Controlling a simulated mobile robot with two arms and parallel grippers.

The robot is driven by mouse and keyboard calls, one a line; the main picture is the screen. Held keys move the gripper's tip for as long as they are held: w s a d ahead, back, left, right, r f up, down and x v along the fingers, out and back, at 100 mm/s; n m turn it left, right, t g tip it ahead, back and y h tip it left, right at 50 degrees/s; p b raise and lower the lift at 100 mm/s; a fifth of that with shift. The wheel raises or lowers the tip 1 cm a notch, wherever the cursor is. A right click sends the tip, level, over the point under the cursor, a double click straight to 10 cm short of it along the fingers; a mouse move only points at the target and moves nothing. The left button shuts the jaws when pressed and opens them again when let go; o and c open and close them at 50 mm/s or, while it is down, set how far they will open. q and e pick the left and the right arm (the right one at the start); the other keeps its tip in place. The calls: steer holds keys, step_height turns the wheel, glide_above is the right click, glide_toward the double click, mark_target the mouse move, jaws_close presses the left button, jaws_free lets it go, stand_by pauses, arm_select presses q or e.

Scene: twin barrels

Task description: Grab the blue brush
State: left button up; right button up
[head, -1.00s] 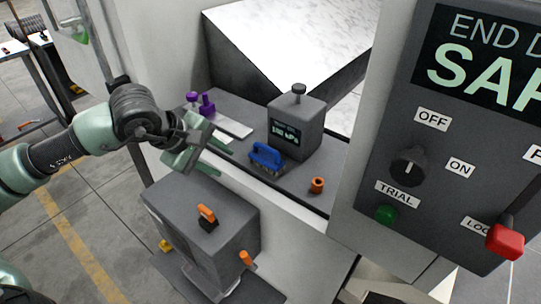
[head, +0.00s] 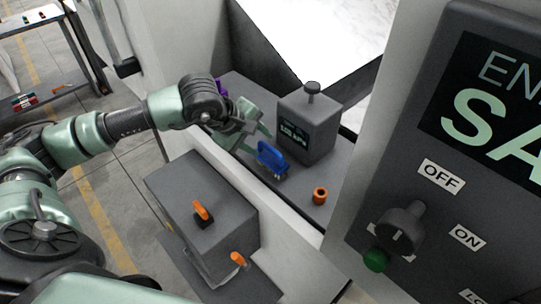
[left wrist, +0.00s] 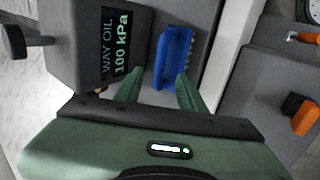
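The blue brush (head: 271,157) rests on the grey ledge (head: 301,190), in front of the grey box with the gauge display. My left gripper (head: 256,143) is open, with its green fingers just left of the brush in the head view. In the left wrist view the brush (left wrist: 172,57) lies ahead of the fingertips of my left gripper (left wrist: 158,80), roughly between them and slightly towards the right one. I cannot tell whether a finger touches it. My right gripper does not show in these views.
The grey way oil box (head: 310,120) with a top knob stands right behind the brush. An orange ring (head: 320,195) sits on the ledge to the right. A purple object (head: 220,87) is behind my left gripper. A grey box with orange handles (head: 203,213) stands lower in front.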

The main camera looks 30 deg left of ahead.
mark_target(267, 147)
arm_select(q)
steer(key=shift+d+x, duration=0.25)
steer(key=shift+x, duration=1)
steer(key=shift+w+f+p, duration=0.15)
steer(key=shift+w+p, duration=0.1)
steer(key=shift+p, duration=0.05)
steer(key=shift+s, duration=0.1)
steer(key=c, duration=0.7)
jaws_close()
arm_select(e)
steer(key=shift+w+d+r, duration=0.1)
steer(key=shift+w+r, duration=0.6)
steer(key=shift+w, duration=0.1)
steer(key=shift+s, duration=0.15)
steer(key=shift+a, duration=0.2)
